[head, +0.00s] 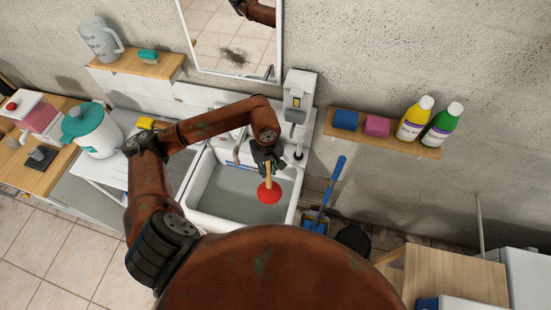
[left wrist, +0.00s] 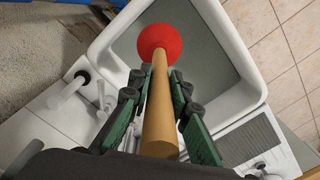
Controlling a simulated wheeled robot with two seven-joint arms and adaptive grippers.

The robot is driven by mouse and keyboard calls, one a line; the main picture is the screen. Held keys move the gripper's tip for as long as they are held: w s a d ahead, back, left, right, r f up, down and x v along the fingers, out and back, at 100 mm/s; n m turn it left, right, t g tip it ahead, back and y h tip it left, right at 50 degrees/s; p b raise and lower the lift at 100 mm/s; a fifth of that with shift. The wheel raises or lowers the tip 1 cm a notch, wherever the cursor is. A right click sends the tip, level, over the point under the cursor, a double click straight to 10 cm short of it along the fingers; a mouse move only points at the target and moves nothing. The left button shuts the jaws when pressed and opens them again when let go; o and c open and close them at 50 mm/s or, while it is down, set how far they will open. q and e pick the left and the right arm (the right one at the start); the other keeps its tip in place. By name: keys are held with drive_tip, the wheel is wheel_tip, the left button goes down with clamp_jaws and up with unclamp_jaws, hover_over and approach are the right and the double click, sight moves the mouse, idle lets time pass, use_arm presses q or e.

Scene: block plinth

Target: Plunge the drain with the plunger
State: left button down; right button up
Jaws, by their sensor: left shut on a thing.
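The plunger has a red rubber cup (head: 269,192) and a wooden handle. My left gripper (head: 266,160) is shut on the handle and holds the plunger over the white sink (head: 200,194), cup downward. In the left wrist view the wooden handle (left wrist: 160,118) runs between the green fingers of my left gripper (left wrist: 155,100), and the red cup (left wrist: 159,43) is at its far end over the grey basin. The drain is not visible; I cannot tell whether the cup touches the basin floor. My right gripper is not in view.
A white dispenser (head: 298,97) stands behind the sink's right corner. A wall shelf (head: 385,143) holds sponges and two bottles. A blue-handled tool (head: 331,188) stands right of the sink. A teal-lidded white jug (head: 92,130) is left of the sink, and a mirror (head: 232,38) hangs above.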

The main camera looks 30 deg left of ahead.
sight(270, 188)
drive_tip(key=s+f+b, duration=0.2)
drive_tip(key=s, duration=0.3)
use_arm(q)
drive_tip(key=f, duration=0.8)
drive_tip(key=shift+w+f, duration=0.3)
drive_tip(key=shift+w, duration=0.05)
drive_tip(key=shift+s+f+b, duration=0.6)
drive_tip(key=shift+f+b, duration=0.05)
drive_tip(key=shift+f, duration=0.3)
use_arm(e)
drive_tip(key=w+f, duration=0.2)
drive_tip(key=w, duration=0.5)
use_arm(q)
wheel_tip(270, 188, down, 3)
drive_tip(key=shift+d+f+b, duration=0.1)
drive_tip(key=shift+f+b, duration=0.05)
drive_tip(key=shift+b, duration=0.5)
drive_tip(key=shift+w+f+b, duration=0.2)
drive_tip(key=shift+f+b, duration=0.55)
wheel_tip(270, 188, down, 5)
drive_tip(key=b, duration=0.5)
drive_tip(key=shift+s, duration=0.15)
drive_tip(key=shift+s+f, duration=0.1)
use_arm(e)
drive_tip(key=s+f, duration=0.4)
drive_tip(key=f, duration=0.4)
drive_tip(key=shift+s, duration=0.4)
